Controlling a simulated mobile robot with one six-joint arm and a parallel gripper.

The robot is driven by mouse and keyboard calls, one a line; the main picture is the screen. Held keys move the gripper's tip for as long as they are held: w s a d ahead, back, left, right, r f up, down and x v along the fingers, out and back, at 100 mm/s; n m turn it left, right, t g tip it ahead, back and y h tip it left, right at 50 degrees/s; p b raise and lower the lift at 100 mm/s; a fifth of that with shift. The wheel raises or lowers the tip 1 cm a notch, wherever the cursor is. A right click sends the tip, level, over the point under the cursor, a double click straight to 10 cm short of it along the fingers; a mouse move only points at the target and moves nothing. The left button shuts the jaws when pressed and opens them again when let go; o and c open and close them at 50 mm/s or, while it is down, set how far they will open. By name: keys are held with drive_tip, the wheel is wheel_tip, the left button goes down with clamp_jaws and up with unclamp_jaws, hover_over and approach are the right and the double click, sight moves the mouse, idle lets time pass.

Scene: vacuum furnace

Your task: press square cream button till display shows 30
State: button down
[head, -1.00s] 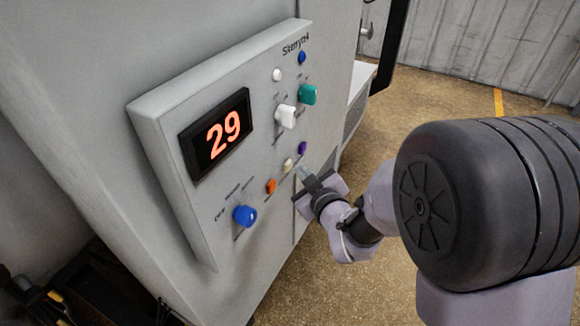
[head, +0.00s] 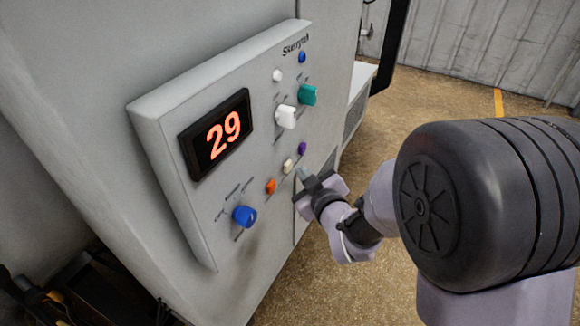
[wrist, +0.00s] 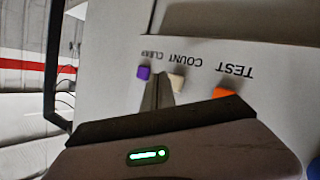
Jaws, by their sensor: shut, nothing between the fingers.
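The square cream button (head: 288,165) sits on the furnace's control panel between an orange and a purple button. It also shows in the wrist view (wrist: 177,83), under the label COUNT and partly hidden by my fingertips. The red-lit display (head: 215,135) on the panel reads 29. My gripper (head: 301,172) is shut and empty, with its fingertips just beside the cream button. In the wrist view the fingertips (wrist: 157,82) lie over the gap between the cream and purple buttons. I cannot tell whether they touch the cream button.
The purple button (head: 302,148) and orange button (head: 270,186) flank the cream one closely. A blue knob (head: 244,216), a white switch (head: 286,117), a teal knob (head: 307,94), a white button (head: 278,75) and a blue button (head: 302,57) are also on the panel.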

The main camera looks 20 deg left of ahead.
drive_tip(key=shift+a, duration=0.1)
idle(0.7)
drive_tip(key=shift+a+b, duration=0.35)
drive_tip(key=shift+b, duration=0.15)
drive_tip(key=shift+a+b, duration=0.3)
drive_tip(key=shift+a, duration=0.15)
idle(0.6)
drive_tip(key=shift+d, duration=0.15)
drive_tip(key=shift+d+b, duration=0.45)
drive_tip(key=shift+d, duration=0.25)
drive_tip(key=shift+d, duration=0.1)
drive_tip(key=d, duration=0.2)
drive_tip(key=d+b, duration=0.1)
drive_tip(key=d, duration=0.2)
drive_tip(key=shift+s, duration=0.2)
